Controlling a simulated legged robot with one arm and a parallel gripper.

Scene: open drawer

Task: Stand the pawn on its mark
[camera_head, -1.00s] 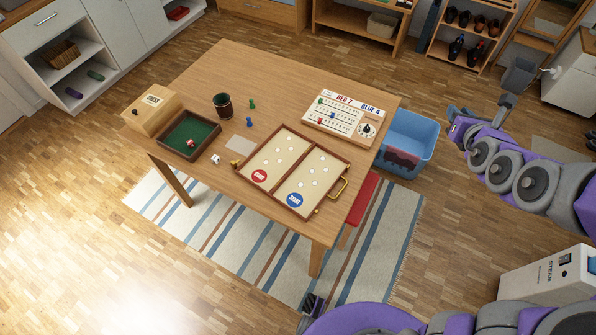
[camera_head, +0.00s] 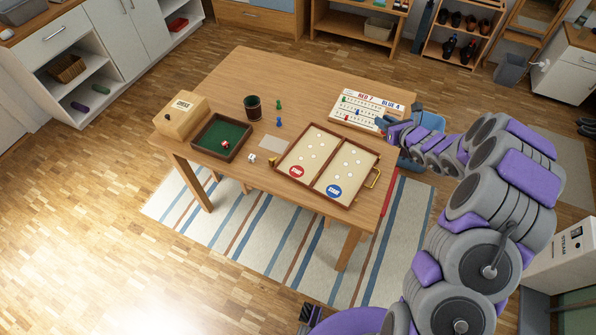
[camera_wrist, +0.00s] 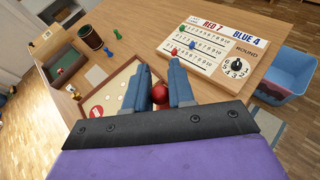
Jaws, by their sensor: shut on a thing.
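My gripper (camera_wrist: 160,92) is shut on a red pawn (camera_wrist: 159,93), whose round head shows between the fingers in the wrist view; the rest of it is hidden. In the head view my gripper (camera_head: 383,123) is over the table's right side, by the score board. The open game board (camera_head: 327,165) lies in the middle of the table, with a red round START mark (camera_head: 296,172) on its left half and a blue one (camera_head: 334,191) on its right half. In the wrist view the red mark (camera_wrist: 97,111) shows to the left of the fingers; the right half is mostly hidden.
The score board (camera_head: 367,109) with small coloured pegs lies at the table's right. A green pawn (camera_head: 279,104), a blue pawn (camera_head: 279,122), a dice cup (camera_head: 252,106), a green-lined tray (camera_head: 222,137) and a wooden box (camera_head: 181,115) stand to the left. A blue crate (camera_wrist: 290,72) is beyond the table edge.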

